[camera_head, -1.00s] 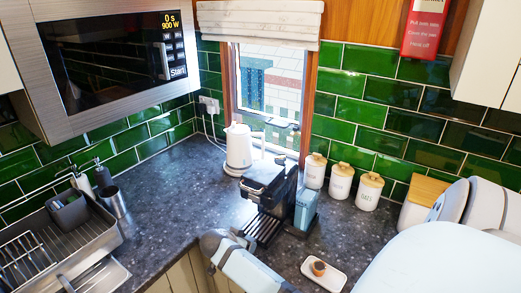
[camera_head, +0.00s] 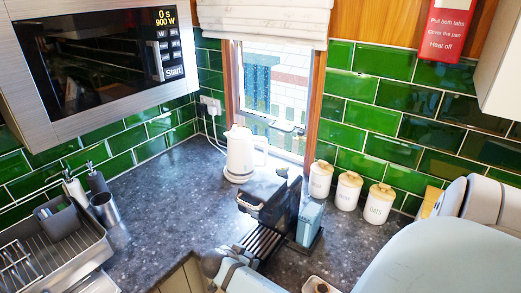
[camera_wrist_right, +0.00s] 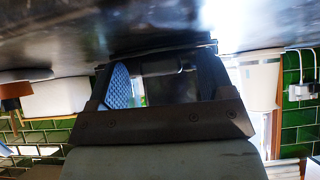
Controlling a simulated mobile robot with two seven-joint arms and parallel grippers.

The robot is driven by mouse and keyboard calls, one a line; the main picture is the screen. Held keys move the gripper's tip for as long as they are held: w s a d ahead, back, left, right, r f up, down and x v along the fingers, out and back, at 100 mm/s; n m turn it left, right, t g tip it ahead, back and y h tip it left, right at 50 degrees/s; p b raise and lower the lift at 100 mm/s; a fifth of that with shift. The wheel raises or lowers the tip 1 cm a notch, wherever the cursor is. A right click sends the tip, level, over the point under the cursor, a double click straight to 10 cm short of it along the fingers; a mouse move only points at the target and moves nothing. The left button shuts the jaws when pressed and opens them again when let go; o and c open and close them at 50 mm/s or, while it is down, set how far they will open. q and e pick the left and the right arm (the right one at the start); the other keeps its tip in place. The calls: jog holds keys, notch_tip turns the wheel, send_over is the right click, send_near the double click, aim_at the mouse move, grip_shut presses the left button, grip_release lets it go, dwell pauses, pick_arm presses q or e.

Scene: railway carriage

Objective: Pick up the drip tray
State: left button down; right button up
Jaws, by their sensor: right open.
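The drip tray (camera_head: 262,243) is a dark slatted rack at the front foot of the black coffee machine (camera_head: 268,203) on the counter. Its near end is close to my pale arm, which partly hides that area in the head view. In the right wrist view, which is upside down, my right gripper (camera_wrist_right: 163,72) is open. My left gripper is not in view.
A white kettle (camera_head: 241,153) stands behind the machine to the left. Three lidded canisters (camera_head: 348,191) line the tiled wall on the right. A sink drainer (camera_head: 45,262) is at left. The counter (camera_head: 165,205) between is clear.

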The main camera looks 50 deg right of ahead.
jog(key=shift+d+f, duration=0.15)
jog(key=shift+d, duration=0.05)
jog(key=shift+a, duration=0.1)
jog(key=c, duration=1.2)
jog(key=shift+c, duration=0.2)
